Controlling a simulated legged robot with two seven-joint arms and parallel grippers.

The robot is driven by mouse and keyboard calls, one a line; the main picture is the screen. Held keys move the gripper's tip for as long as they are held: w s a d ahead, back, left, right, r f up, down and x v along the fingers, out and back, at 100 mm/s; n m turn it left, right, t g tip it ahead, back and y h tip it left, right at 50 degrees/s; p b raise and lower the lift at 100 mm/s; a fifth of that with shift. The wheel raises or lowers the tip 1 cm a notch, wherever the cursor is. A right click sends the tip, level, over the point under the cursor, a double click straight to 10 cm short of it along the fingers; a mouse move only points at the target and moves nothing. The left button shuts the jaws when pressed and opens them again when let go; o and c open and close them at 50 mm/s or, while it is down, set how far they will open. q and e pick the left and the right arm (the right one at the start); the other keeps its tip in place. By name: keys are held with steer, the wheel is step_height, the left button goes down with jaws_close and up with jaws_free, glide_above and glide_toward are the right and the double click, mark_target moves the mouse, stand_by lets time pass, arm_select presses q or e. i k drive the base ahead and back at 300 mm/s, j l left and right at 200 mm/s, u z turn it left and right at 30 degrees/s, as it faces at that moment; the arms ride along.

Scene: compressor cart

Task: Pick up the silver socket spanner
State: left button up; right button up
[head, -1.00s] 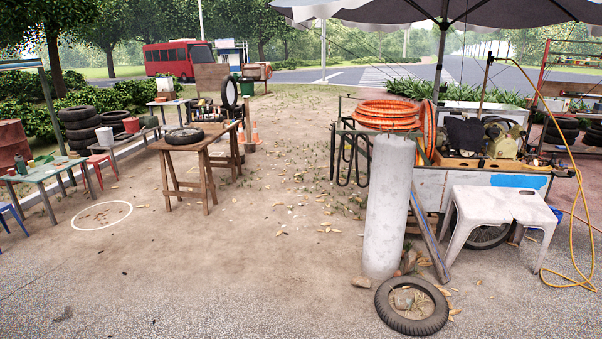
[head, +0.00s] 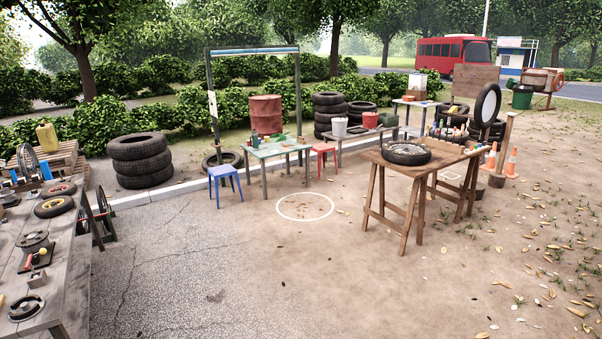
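I cannot make out a silver socket spanner in the head view; things on the tables are too small to tell apart. A pale green table (head: 262,153) behind the white ground ring carries several small items, among them bottles. A wooden trestle table (head: 384,158) at the right holds a tyre on a rim (head: 406,153). A grey workbench (head: 68,285) at the lower left carries wheel parts and small tools. Neither of my grippers is in view.
A blue stool (head: 224,173) and a red stool (head: 323,148) flank the green table. Stacked tyres (head: 140,160) stand at the left by the kerb. A white ring (head: 305,218) marks the ground. The paving and dirt in the middle foreground are clear.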

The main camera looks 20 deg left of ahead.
mark_target(28, 263)
steer(key=i+j+u, duration=0.6)
steer(key=i+u, duration=0.75)
steer(key=i+l+u, duration=0.1)
steer(key=i+u, duration=0.4)
steer(key=i+l+u, duration=0.25)
steer(key=i+u, duration=0.2)
steer(key=i+j+u, duration=0.1)
steer(key=i+u, duration=0.2)
steer(key=u, duration=0.15)
steer(key=i+u, duration=0.45)
steer(key=i+l+u, duration=0.15)
steer(key=u, duration=0.35)
steer(key=i+l+u, duration=0.25)
steer(key=u, duration=0.2)
steer(key=i+l+u, duration=0.3)
steer(key=u, duration=0.15)
steer(key=l, duration=0.1)
